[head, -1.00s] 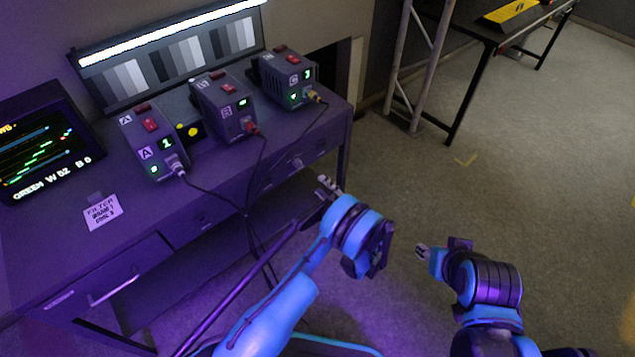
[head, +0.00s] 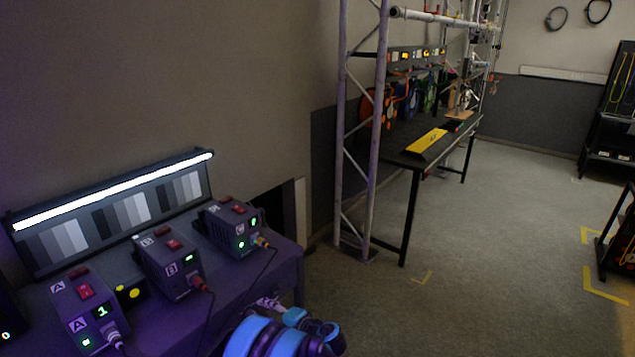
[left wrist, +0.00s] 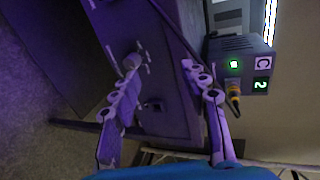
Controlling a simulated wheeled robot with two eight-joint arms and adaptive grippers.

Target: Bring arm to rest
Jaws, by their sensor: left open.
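My left gripper (head: 268,303) is at the bottom of the head view, just off the desk's right front corner, its blue and black wrist below it. In the left wrist view its two fingers (left wrist: 163,66) are spread apart with nothing between them. Grey box C (head: 232,229) stands on the desk beyond it, with a yellow-ended cable plugged in; it also shows in the left wrist view (left wrist: 236,62), right of the fingers. My right gripper is out of view.
Box A (head: 84,305) and box B (head: 167,264) stand on the purple-lit desk (head: 290,254), their cables hanging in front. A truss upright (head: 357,150) and a black table (head: 405,166) stand beyond. Open carpet lies to the right.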

